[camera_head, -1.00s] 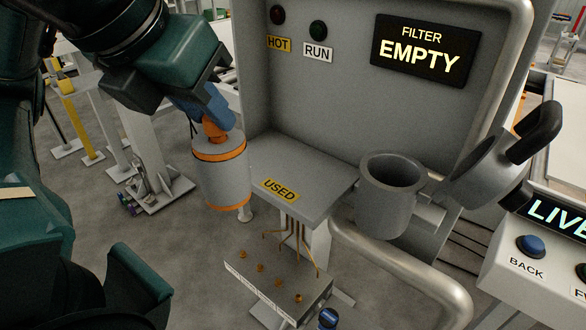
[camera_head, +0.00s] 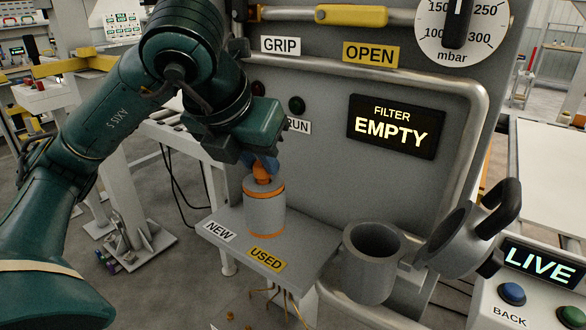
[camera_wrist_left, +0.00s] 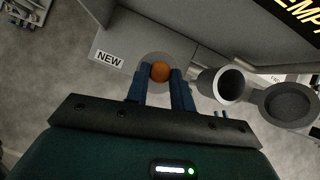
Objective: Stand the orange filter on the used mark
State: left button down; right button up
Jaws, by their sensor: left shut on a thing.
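The filter is a grey cylinder (camera_head: 265,215) with orange bands and an orange knob on top. My left gripper (camera_head: 264,167) is shut on that knob from above, and the filter is upright. It is over the grey shelf (camera_head: 300,245), behind the yellow USED label (camera_head: 267,259) and right of the white NEW label (camera_head: 219,231). I cannot tell whether its base touches the shelf. In the left wrist view the knob (camera_wrist_left: 160,71) sits between my blue fingers; the NEW label (camera_wrist_left: 108,58) shows at left, and the USED label is hidden. My right gripper is not in view.
A grey open cup (camera_head: 372,265) with a swung-open lid (camera_head: 455,235) stands right of the shelf. The machine's back panel with a display reading FILTER EMPTY (camera_head: 395,127) rises behind. A button console (camera_head: 540,280) is at the lower right.

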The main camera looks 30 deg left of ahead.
pick_arm(q)
jog(key=w+p, duration=0.2)
jog(key=w, duration=0.6)
notch_tip(320, 180, down, 8)
jog(key=shift+w+d+r+b, duration=0.25)
jog(key=shift+d+b, duration=0.1)
jog(key=shift+b, duration=0.1)
jog(key=c, duration=1.2)
grip_release()
jog(key=shift+r, duration=0.1)
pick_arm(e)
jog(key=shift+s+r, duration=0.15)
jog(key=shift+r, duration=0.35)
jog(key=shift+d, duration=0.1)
pick_arm(q)
notch_tip(320, 180, up, 10)
jog(key=p, duration=0.1)
send_over(275, 182)
jog(key=shift+w, duration=0.2)
jog(key=shift+s+r, duration=0.25)
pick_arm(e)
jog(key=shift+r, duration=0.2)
